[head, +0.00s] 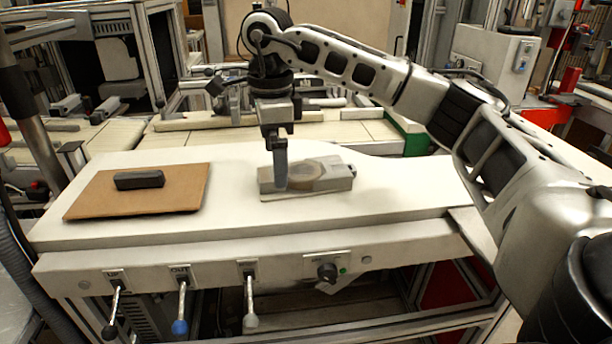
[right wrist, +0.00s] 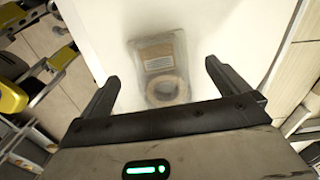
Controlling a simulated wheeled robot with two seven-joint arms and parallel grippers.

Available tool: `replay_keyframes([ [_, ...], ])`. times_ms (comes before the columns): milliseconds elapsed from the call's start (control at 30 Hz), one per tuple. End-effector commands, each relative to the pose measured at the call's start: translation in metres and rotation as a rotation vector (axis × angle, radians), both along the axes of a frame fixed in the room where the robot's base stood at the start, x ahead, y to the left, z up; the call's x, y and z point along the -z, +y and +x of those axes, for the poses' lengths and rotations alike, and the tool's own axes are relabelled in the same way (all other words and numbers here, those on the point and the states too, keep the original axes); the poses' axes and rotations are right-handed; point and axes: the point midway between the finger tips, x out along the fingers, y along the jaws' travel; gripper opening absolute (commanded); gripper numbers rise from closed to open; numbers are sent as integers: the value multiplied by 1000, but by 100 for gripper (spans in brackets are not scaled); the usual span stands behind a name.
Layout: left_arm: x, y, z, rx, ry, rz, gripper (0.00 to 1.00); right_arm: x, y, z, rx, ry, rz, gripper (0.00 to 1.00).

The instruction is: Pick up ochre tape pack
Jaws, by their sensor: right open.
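The tape pack (head: 325,172) lies flat on the white table in the head view, a greyish block with a tan-brown round patch. In the right wrist view the pack (right wrist: 158,52) shows a tan ring and a brown label under a clear-looking cover. My right gripper (head: 280,182) points down at the pack's left part and hides some of it in the head view. In the right wrist view its fingers (right wrist: 160,75) are spread wide, with the pack showing between and beyond them and nothing held. I cannot tell the exact height gap. My left gripper is not in view.
A brown board (head: 95,195) lies on the table's left side with a dark block (head: 139,180) on it. The table (head: 235,205) is clear between board and pack. Levers and a knob (head: 326,272) line the front edge. A conveyor (head: 190,140) runs behind.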

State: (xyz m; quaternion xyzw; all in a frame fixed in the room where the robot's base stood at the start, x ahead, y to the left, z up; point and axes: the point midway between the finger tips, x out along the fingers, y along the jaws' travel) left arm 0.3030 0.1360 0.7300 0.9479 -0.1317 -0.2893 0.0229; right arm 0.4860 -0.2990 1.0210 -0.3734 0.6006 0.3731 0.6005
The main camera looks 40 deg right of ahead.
Motion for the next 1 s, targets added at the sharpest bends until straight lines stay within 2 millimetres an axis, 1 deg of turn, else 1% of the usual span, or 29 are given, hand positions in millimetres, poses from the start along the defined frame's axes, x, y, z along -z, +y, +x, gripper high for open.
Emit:
replay_keyframes([
  [33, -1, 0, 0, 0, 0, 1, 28, 9, 0, -1, 0, 4, -1, 100],
  [100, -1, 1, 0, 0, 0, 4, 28, 20, 1, -1, 0, 3, -2, 100],
  [200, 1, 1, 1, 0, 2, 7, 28, 32, 1, -1, 1, 3, -1, 100],
  [300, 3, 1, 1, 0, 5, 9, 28, 38, 1, -1, 0, 0, 0, 100],
  [500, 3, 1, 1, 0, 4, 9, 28, 38, 1, -1, 1, 0, 0, 100],
  [533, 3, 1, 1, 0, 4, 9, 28, 38, 1, -1, 1, 0, 0, 97],
  [567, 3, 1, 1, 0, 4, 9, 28, 38, 1, -1, 1, 0, 0, 89],
  [600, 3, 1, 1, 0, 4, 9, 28, 38, 1, -1, 1, 0, 0, 78],
  [667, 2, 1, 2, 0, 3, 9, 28, 38, 1, -1, 1, 0, 0, 61],
  [700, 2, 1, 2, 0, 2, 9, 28, 38, 1, -1, 1, 0, 0, 50],
  [733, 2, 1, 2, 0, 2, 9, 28, 38, 1, -1, 1, 0, 0, 48],
  [1000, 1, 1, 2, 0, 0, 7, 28, 37, 2, -1, 1, -1, 0, 48],
])
